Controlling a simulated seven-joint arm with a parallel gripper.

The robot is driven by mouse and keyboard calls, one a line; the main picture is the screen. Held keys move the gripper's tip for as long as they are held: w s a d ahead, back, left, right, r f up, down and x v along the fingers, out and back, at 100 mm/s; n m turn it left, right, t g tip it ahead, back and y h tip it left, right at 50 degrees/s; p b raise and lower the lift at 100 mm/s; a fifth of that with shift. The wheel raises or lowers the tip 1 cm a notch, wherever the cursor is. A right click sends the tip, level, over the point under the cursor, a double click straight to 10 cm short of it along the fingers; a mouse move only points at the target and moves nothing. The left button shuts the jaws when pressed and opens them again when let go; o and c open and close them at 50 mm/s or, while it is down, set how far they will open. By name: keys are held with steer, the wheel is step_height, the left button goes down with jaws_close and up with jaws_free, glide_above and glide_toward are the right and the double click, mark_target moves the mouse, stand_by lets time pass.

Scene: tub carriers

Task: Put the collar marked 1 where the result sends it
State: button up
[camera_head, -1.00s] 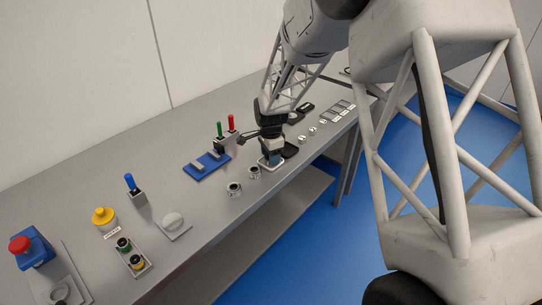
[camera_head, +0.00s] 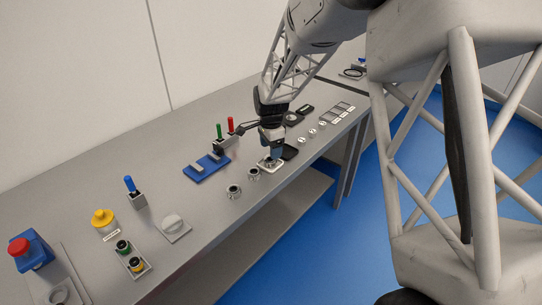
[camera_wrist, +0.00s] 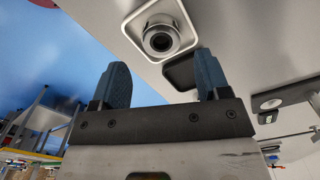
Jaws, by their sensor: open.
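A metallic grey collar with a dark bore (camera_wrist: 160,38) sits upright in a pale square tray (camera_wrist: 133,22) in the wrist view. In the head view the same tray (camera_head: 262,167) is under my gripper (camera_head: 276,151), which partly hides what is in it. My gripper's blue fingers (camera_wrist: 163,78) are apart with nothing between them, clear of the collar. Two more metallic collars stand on the bench, one nearer (camera_head: 233,191) and one beside the tray (camera_head: 254,174). No number is legible on any collar.
A black pad (camera_head: 289,152) lies just beyond the tray. A blue fixture (camera_head: 207,167) and green and red handles (camera_head: 231,125) stand left of my gripper. Small round parts (camera_head: 312,134) and grey plates (camera_head: 337,113) line the far right. The bench front edge is close.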

step_height(320, 180, up, 8)
steer(key=shift+f, duration=0.25)
steer(key=shift+w, duration=0.1)
stand_by(0.5)
steer(key=s+d+r+n, duration=0.2)
steer(key=s+d+r, duration=0.15)
steer(key=s, duration=0.35)
steer(key=s+d+r+n+t, duration=0.1)
steer(key=s+d+r+n, duration=0.2)
steer(key=s+r, duration=0.35)
steer(key=s+d+r+n, duration=0.2)
steer(key=s+d, duration=0.1)
steer(key=s, duration=0.6)
steer(key=s+d+n, duration=0.2)
steer(key=s+n, duration=0.1)
steer(key=s, duration=0.7)
steer(key=s+d+n+t, duration=0.1)
steer(key=s+n, duration=0.2)
steer(key=s, duration=0.7)
steer(key=shift+d+t, duration=0.3)
steer(key=shift+d, duration=0.05)
steer(key=shift+f, duration=0.1)
